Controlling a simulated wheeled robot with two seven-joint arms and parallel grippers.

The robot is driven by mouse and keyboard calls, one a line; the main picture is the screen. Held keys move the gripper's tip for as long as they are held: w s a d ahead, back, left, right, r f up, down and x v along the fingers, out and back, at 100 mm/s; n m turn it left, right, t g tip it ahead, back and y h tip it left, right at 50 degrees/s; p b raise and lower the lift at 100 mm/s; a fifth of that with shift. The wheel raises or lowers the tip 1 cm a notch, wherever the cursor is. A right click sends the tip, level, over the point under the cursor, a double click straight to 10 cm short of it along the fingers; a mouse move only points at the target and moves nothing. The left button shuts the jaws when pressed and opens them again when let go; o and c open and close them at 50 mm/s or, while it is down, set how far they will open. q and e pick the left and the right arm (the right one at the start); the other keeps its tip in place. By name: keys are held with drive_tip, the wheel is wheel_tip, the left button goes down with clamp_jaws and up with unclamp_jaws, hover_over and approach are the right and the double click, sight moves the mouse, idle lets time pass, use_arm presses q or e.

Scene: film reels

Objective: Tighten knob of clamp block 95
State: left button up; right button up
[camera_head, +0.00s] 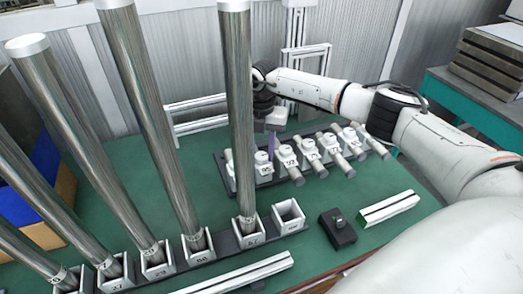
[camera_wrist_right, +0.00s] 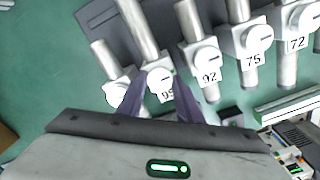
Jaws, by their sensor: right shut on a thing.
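Clamp block 95 (camera_head: 265,171) is a white block with a round knob, in a row of similar blocks on a dark rail. In the right wrist view its knob (camera_wrist_right: 160,77) lies between the two dark purple fingers of my right gripper (camera_wrist_right: 160,88), which is shut on it. A metal rod passes through the block. The fingers partly hide the block's number. In the head view my right gripper (camera_head: 271,141) reaches down over this block from behind. My left gripper is not in view.
Block 92 (camera_wrist_right: 208,65) stands close on the right, with block 75 (camera_wrist_right: 251,40) and block 72 (camera_wrist_right: 296,30) beyond. Tall metal rods (camera_head: 237,110) stand in front of the row. A small black box (camera_head: 338,229) and a pale bar (camera_head: 388,209) lie on the green table.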

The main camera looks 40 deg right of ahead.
sight(262, 156)
idle(0.4)
drive_tip(key=o, duration=1)
drive_tip(key=shift+o, duration=0.2)
wheel_tip(262, 156, up, 10)
drive_tip(key=b, duration=0.1)
drive_tip(key=shift+r, duration=0.2)
